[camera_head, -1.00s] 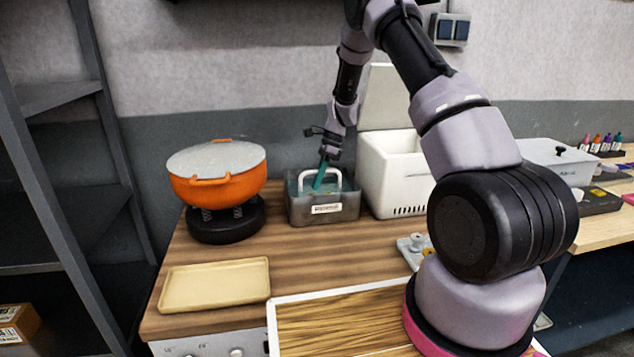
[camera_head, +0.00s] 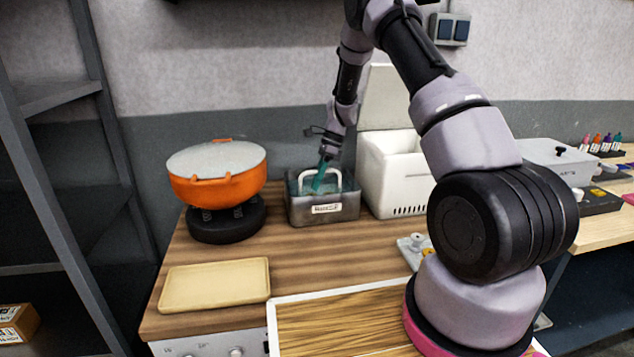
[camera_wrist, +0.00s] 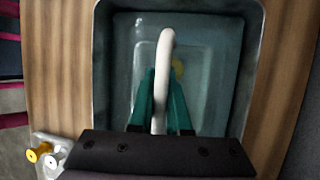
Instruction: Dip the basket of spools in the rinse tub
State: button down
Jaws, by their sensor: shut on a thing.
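The rinse tub (camera_head: 335,211) is a grey, labelled, open-topped container on the wooden bench; its rim also shows in the wrist view (camera_wrist: 103,70). The basket's pale arched handle (camera_head: 301,178) stands above the tub rim. In the wrist view the handle (camera_wrist: 167,40) runs between the teal fingers of my gripper (camera_wrist: 160,95), which are shut on it. The basket body (camera_wrist: 200,62) looks translucent and lies within the tub walls.
An orange pot (camera_head: 217,188) on a black burner stands left of the tub. A white open-lidded box (camera_head: 395,180) stands close on its right. A tan tray (camera_head: 214,285) lies at the front left. A small plate with knobs (camera_head: 408,245) sits front right.

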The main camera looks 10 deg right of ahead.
jog(key=shift+r, duration=6.3)
jog(key=shift+r, duration=1.5)
